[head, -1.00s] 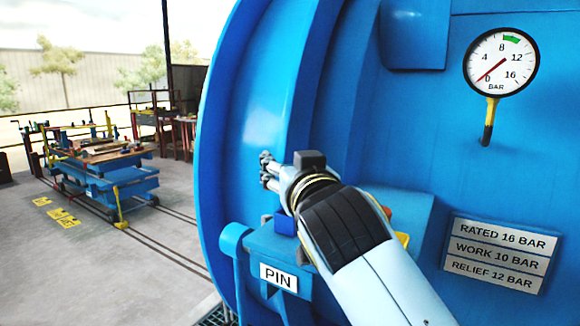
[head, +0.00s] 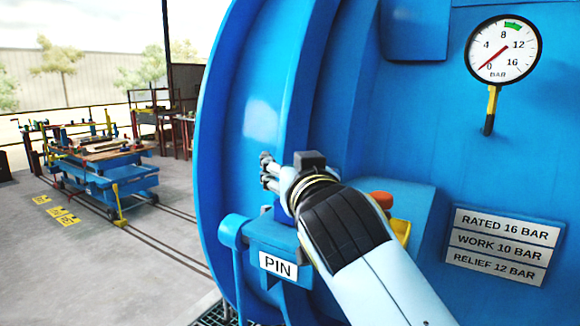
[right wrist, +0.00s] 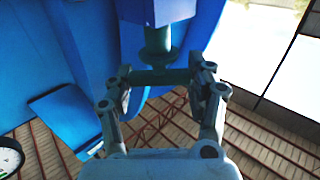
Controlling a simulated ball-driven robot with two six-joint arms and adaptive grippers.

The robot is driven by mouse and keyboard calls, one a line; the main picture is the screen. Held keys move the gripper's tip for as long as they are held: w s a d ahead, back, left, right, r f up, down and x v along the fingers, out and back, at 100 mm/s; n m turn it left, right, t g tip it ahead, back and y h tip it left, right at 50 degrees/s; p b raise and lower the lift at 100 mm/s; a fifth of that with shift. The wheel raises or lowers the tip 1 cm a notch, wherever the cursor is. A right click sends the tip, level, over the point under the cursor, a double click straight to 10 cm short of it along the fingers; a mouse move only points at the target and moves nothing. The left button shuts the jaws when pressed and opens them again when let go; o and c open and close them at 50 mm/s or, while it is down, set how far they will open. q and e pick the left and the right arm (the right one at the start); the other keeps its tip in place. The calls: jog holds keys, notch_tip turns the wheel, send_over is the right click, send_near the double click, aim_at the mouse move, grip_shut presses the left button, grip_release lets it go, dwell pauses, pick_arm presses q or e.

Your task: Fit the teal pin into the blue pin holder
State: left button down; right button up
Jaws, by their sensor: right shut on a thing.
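My right gripper (head: 268,172) is in front of the blue vessel, just above and left of the blue pin holder labelled PIN (head: 254,231). In the right wrist view, the right gripper (right wrist: 165,85) is shut on the crossbar of the teal pin (right wrist: 157,48). In the head view the pin cannot be made out. My left gripper is not in view.
The blue vessel (head: 265,110) carries a pressure gauge (head: 503,49) and rating plates (head: 503,246). An orange knob (head: 381,200) and a yellow part (head: 401,230) are close behind my right arm. A blue trolley (head: 110,180) stands far left, with open floor before it.

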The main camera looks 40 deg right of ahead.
jog(key=shift+f, duration=0.25)
jog(key=o, duration=1.3)
notch_tip(320, 180, up, 10)
jog(key=shift+f, duration=0.1)
